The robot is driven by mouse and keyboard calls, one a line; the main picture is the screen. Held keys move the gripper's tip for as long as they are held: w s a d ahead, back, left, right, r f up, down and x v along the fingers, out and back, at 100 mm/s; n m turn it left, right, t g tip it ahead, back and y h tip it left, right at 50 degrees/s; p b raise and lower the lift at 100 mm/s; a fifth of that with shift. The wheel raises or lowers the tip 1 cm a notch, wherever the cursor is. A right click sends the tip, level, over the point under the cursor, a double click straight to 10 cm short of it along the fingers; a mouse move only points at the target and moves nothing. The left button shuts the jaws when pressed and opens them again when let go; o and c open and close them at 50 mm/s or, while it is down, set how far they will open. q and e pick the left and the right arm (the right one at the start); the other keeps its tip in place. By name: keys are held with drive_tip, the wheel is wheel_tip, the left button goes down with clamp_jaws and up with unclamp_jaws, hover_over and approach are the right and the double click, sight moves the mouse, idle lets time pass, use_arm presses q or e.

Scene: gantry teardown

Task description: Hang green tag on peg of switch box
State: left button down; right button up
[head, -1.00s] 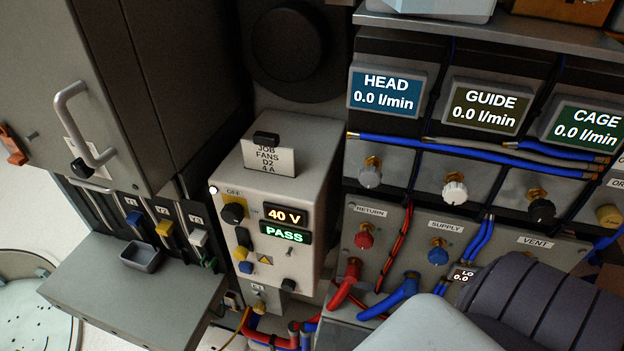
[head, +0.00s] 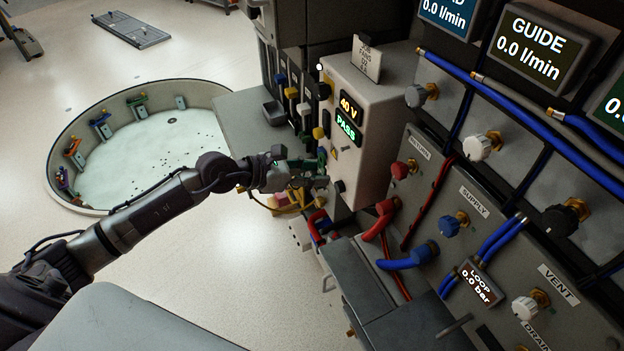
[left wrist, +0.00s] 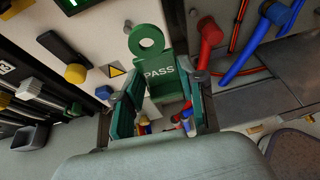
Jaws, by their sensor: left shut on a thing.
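The green tag (left wrist: 160,78), with a ring at its top and the word PASS, stands between the fingers of my left gripper (left wrist: 160,108) in the left wrist view. The gripper is shut on its lower part. In the head view, my left gripper (head: 318,172) is in front of the lower face of the pale switch box (head: 364,170); the tag is hard to make out there. The box shows 40 V and PASS. My right gripper is not in view.
Red hoses (head: 378,222) and blue hoses (head: 408,260) run at the right. A grey shelf (head: 240,125) is beside the box.

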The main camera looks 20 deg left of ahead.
sight(347, 162)
use_arm(q)
drive_tip(key=shift+n, duration=0.3)
drive_tip(key=w, duration=0.1)
drive_tip(key=w+f+p, duration=0.1)
drive_tip(key=w, duration=0.2)
drive_tip(key=shift+w+d+f+p, duration=0.1)
drive_tip(key=shift+d+f+p, duration=0.2)
drive_tip(key=shift+d+p, duration=0.05)
drive_tip(key=shift+w+d, duration=0.3)
drive_tip(key=shift+d, duration=0.05)
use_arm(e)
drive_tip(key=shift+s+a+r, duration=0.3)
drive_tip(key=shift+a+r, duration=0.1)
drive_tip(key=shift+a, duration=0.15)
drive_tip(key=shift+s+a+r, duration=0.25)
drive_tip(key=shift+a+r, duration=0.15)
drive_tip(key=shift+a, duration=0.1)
use_arm(q)
drive_tip(key=shift+w, duration=0.1)
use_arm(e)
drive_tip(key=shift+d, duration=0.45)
use_arm(q)
drive_tip(key=shift+w+d, duration=0.45)
drive_tip(key=shift+d, duration=0.05)
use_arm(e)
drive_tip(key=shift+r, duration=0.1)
